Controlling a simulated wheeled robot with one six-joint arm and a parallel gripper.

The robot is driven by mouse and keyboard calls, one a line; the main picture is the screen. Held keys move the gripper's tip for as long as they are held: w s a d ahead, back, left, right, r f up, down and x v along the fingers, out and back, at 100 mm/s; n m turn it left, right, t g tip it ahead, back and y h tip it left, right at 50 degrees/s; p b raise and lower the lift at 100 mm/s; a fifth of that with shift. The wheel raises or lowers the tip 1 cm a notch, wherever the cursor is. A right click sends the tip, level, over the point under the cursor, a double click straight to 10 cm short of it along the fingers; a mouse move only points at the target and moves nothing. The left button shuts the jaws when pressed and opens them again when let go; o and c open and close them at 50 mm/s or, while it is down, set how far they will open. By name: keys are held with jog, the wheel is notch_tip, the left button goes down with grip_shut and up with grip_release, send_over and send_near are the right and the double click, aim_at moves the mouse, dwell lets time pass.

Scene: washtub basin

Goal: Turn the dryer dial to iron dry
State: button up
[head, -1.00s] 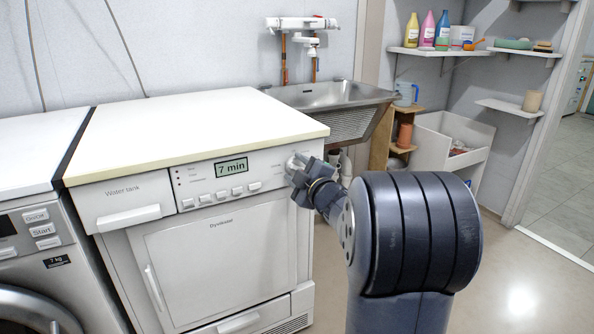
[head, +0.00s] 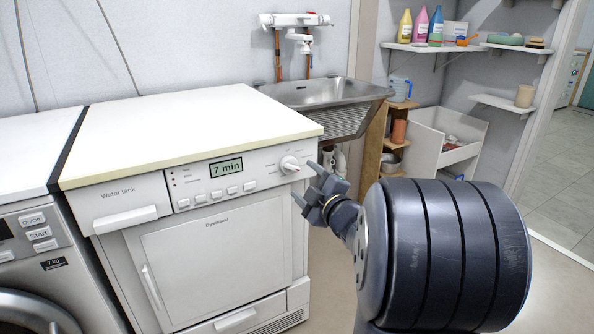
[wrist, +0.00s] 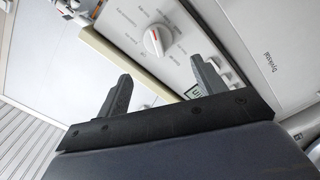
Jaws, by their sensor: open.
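The dryer (head: 219,255) has a white top and a front panel with a display reading "7 min". Its white round dial (head: 290,164) sits at the right end of the panel. In the wrist view the dial (wrist: 157,40) shows a red mark and a ring of small labels, too small to read for certain. My gripper (head: 304,182) is open and empty, just below and right of the dial and apart from it. In the wrist view its two fingers (wrist: 162,85) stand spread with a gap between them.
A row of buttons (head: 217,195) lies left of the dial under the display (head: 226,167). A washing machine (head: 40,255) stands at the left. A steel basin (head: 320,95) is behind the dryer's right end. A shelf with bottles (head: 430,45) hangs at the back right. Floor is clear at right.

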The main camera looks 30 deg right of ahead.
aim_at(290, 168)
jog(key=s, duration=0.3)
jog(key=shift+w, duration=0.15)
jog(key=w+b, duration=0.2)
jog(key=w, duration=0.8)
jog(key=shift+w+a, duration=0.15)
jog(key=shift+w, duration=0.15)
jog(key=shift+s, duration=0.1)
